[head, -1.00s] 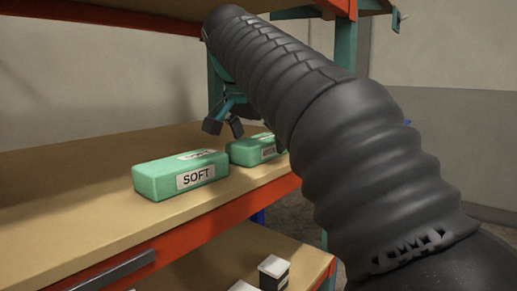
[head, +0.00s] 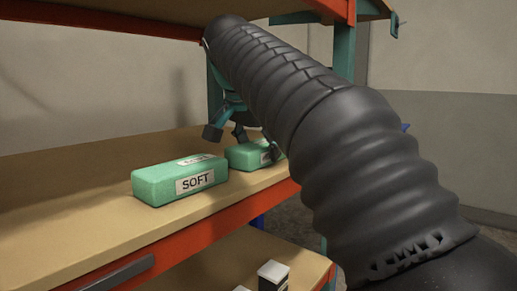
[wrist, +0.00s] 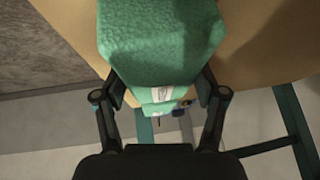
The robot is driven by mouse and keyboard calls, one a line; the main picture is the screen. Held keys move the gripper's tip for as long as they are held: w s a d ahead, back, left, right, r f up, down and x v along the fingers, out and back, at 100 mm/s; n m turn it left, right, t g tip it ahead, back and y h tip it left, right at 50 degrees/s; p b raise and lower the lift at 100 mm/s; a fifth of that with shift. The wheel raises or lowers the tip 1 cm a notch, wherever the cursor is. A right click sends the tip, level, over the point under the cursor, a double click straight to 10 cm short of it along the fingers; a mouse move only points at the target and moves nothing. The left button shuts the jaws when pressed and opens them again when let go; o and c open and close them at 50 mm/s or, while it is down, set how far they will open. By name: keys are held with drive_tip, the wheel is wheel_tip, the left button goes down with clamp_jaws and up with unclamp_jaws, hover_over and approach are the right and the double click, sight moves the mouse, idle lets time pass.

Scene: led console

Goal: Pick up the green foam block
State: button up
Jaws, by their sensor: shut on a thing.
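Two green foam blocks are on the wooden shelf in the head view. The nearer block (head: 180,181), labelled SOFT, lies at the left, apart from my gripper. The farther block (head: 242,156) is at the right, partly hidden by my arm. My gripper (head: 257,143) is shut on this farther block. In the wrist view the held green block (wrist: 160,45) fills the space between my gripper's fingers (wrist: 160,93), with a white label at its lower end. The block appears to rest on the shelf; its underside is hidden.
The wooden shelf (head: 70,216) has an orange front edge (head: 215,222) and free room at the left. An upper shelf (head: 120,15) overhangs it. A lower shelf (head: 235,259) holds small dark-and-white items (head: 273,275). A teal post (head: 343,60) stands behind my arm.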

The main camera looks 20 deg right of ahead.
sight(261, 142)
drive_tip(key=shift+r, duration=1.6)
drive_tip(key=s+d+b, duration=0.2)
drive_tip(key=s+d, duration=0.8)
drive_tip(key=s, duration=0.4)
drive_tip(key=shift+s+d, duration=0.3)
drive_tip(key=shift+d, duration=0.05)
